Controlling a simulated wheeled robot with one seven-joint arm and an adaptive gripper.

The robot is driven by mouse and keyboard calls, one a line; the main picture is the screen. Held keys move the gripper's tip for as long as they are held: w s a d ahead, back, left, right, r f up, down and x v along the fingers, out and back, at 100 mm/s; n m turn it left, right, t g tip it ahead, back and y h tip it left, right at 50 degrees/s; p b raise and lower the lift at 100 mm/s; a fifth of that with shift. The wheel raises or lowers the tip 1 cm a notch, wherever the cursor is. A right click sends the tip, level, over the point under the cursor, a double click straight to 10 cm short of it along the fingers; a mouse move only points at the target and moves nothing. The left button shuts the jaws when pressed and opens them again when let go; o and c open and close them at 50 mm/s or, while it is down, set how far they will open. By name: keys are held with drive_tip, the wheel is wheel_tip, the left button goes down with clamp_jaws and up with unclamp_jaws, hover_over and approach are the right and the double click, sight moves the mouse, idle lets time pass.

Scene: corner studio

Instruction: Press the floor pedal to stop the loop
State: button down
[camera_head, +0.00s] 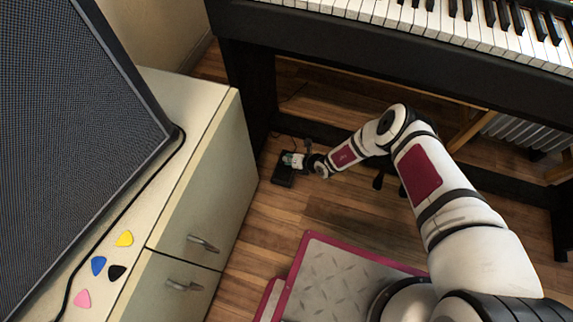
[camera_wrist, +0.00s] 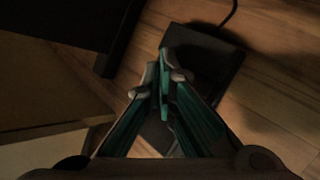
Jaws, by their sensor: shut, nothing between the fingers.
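The floor pedal (camera_head: 281,175) is a small dark box on the wooden floor, by the left leg of the keyboard stand. In the wrist view the black pedal (camera_wrist: 212,62) lies beneath and just beyond my fingertips, with a cord running from its far end. My gripper (camera_head: 291,160) is shut and empty, pointing down over the pedal and hiding part of it. Its teal fingers (camera_wrist: 165,75) meet over the pedal's left side in the wrist view. I cannot tell whether the tips touch the pedal.
The keyboard (camera_head: 440,30) stands above on dark legs (camera_head: 253,90). A cream cabinet (camera_head: 205,190) with drawers is to the left, carrying a large speaker (camera_head: 70,120) and several guitar picks (camera_head: 99,265). Open wooden floor (camera_head: 262,235) lies in front of the pedal.

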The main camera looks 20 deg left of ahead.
drive_tip(key=shift+s+d+f+b, duration=0.1)
drive_tip(key=shift+s+f+b, duration=0.2)
drive_tip(key=shift+f+b, duration=0.45)
idle(0.8)
drive_tip(key=shift+p, duration=0.3)
drive_tip(key=shift+s+r+p, duration=0.1)
drive_tip(key=shift+r+p, duration=0.55)
drive_tip(key=shift+p, duration=0.05)
drive_tip(key=shift+w+r, duration=0.2)
drive_tip(key=shift+r, duration=0.1)
drive_tip(key=shift+r+p, duration=0.15)
drive_tip(key=shift+p, duration=0.15)
drive_tip(key=shift+w+r, duration=0.1)
drive_tip(key=shift+r, duration=0.15)
wheel_tip(320, 180, up, 4)
drive_tip(key=p, duration=0.4)
drive_tip(key=shift+r+p, duration=0.25)
drive_tip(key=shift+p, duration=0.05)
drive_tip(key=shift+f, duration=0.1)
